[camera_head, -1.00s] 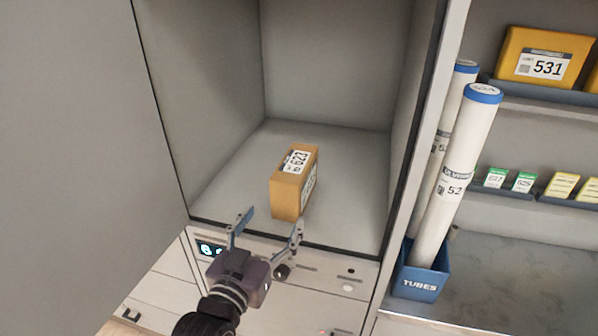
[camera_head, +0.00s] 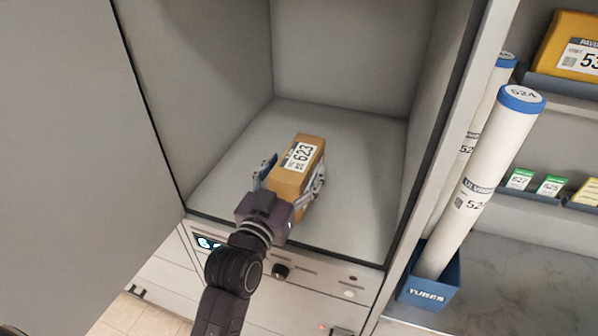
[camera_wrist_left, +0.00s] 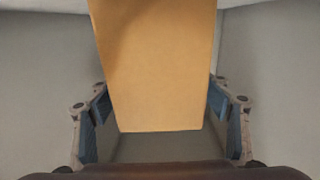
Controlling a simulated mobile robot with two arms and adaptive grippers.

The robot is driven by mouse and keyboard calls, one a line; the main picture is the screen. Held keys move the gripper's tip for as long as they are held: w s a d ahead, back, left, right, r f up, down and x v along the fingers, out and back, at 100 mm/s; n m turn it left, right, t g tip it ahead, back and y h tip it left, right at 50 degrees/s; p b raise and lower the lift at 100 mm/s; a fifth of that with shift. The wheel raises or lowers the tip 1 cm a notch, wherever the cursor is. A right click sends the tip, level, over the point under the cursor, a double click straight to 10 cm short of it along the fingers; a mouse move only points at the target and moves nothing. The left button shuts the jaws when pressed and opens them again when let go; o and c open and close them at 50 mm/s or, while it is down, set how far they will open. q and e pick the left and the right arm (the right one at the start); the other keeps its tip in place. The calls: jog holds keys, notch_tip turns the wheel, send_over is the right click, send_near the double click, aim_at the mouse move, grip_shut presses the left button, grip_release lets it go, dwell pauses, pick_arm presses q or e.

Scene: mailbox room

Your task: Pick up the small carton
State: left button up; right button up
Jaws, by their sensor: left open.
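The small carton (camera_head: 305,150) is a brown box with a white 623 label on top. It stands on the floor of the open grey compartment. My left gripper (camera_head: 291,180) has its two fingers on either side of the carton's near end. In the left wrist view the carton (camera_wrist_left: 157,65) fills the middle, between the open fingers of my left gripper (camera_wrist_left: 160,118). A gap shows beside each finger near the carton's lower end. My right gripper is not in view.
The compartment (camera_head: 235,165) has walls on both sides and a front edge below the carton. A large grey door panel (camera_head: 70,150) is at the left. At the right, long white tubes (camera_head: 480,170) stand in a blue TUBES holder (camera_head: 433,285) beside shelves with small boxes (camera_head: 551,186).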

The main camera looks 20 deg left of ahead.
pick_arm(q)
jog(key=shift+w+d, duration=0.1)
jog(key=shift+w, duration=1.25)
jog(key=c, duration=1.4)
jog(key=shift+c, duration=0.9)
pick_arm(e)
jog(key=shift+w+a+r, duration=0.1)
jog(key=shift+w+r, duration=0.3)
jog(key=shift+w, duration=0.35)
pick_arm(q)
jog(key=shift+r, duration=0.15)
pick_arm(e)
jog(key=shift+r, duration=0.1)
